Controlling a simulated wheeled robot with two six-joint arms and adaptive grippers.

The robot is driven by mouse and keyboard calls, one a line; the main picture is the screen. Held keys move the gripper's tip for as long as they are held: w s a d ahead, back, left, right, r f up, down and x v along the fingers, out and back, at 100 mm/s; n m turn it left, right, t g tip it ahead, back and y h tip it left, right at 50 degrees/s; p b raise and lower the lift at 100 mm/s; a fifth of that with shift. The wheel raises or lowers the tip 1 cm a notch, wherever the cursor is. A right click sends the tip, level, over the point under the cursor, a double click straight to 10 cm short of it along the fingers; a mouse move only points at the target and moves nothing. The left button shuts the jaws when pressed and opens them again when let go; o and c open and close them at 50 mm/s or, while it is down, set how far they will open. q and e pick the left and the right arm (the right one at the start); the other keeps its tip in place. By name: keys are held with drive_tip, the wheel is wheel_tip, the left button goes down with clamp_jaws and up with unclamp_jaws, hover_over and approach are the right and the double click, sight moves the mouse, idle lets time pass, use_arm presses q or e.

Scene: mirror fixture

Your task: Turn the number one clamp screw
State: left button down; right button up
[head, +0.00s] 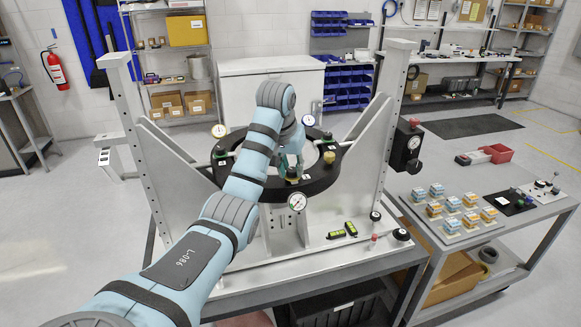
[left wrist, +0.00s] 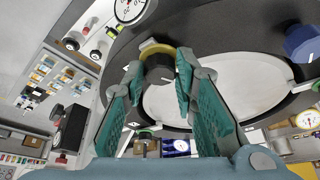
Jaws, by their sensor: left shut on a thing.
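The mirror fixture has a dark ring (head: 317,187) with knob-like screws around it. My left gripper (head: 291,168) reaches down to the front of the ring. In the left wrist view, its teal fingers (left wrist: 157,68) are shut on a dark clamp screw with a yellow collar (left wrist: 155,48). A yellow knob (head: 329,157) sits on the ring to the right, and a green one (head: 219,152) at the left. A blue knob (left wrist: 302,43) shows on the ring in the left wrist view. I cannot read any screw number. My right gripper is not in view.
Upright posts with slanted plates flank the ring. A dial gauge (head: 297,201) sits at the ring's front, and a black box with a dial (head: 406,146) is on the right post. A side table (head: 463,240) at the right holds small coloured blocks and a red tray.

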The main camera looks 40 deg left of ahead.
use_arm(q)
drive_tip(key=shift+n, duration=0.3)
drive_tip(key=n, duration=0.2)
drive_tip(key=n+g+y, duration=0.1)
drive_tip(key=n, duration=0.1)
drive_tip(key=n+y, duration=0.1)
drive_tip(key=n, duration=0.1)
drive_tip(key=shift+w+d+g, duration=0.25)
drive_tip(key=shift+d+g, duration=0.05)
drive_tip(key=n+g+y, duration=0.1)
drive_tip(key=n, duration=0.3)
drive_tip(key=shift+w, duration=0.1)
drive_tip(key=shift+w+n+g, duration=0.15)
drive_tip(key=shift+n+g, duration=0.65)
drive_tip(key=shift+n, duration=0.8)
drive_tip(key=c, duration=1.3)
unclamp_jaws()
drive_tip(key=shift+f, duration=0.1)
drive_tip(key=shift+a, duration=0.15)
